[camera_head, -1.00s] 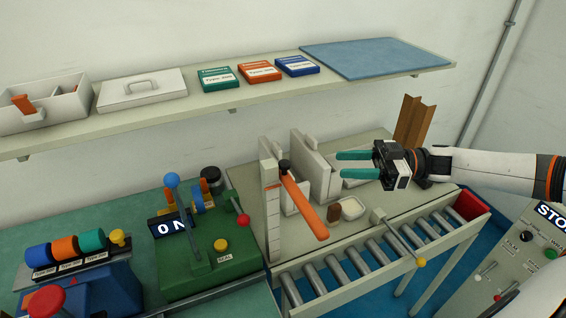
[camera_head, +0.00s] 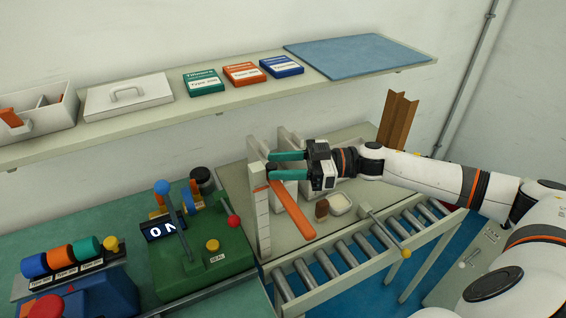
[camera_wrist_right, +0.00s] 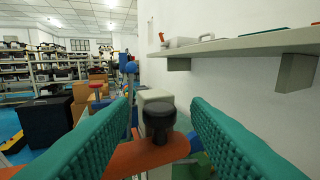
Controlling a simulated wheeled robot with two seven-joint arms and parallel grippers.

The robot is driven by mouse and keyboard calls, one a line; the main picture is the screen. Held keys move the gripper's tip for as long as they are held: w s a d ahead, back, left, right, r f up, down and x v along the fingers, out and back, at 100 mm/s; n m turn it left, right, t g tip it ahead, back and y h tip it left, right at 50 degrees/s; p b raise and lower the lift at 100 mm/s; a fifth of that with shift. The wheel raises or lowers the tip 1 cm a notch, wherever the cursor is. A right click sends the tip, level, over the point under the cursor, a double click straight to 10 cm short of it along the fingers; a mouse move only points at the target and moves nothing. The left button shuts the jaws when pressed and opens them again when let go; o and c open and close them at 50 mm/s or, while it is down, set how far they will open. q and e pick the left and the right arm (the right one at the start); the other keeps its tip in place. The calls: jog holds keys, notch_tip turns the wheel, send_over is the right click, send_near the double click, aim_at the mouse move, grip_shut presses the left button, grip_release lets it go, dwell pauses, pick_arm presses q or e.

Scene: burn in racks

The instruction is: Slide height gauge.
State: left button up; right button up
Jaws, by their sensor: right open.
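The height gauge has a pale upright scale post (camera_head: 262,222) and a long orange arm (camera_head: 292,210). The arm slants from the post toward the front right. A black knob (camera_wrist_right: 160,120) sits at the post end of the orange arm. My right gripper (camera_head: 270,168) is at the top of the post, its teal fingers open. In the right wrist view one finger is on each side of the knob, with gaps between. The fingers partly hide the knob in the head view. My left gripper is out of view.
A roller conveyor (camera_head: 345,252) runs in front of the gauge. A green machine (camera_head: 205,262) with levers stands to its left. Pale upright plates (camera_head: 290,145) stand behind. The wall shelf (camera_head: 235,98) runs above, holding boxes and a blue mat (camera_head: 355,57).

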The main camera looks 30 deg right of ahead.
jog(key=shift+c, duration=0.3)
grip_shut()
notch_tip(320, 180, down, 14)
jog(key=b, duration=0.6)
jog(key=shift+o, duration=0.3)
grip_release()
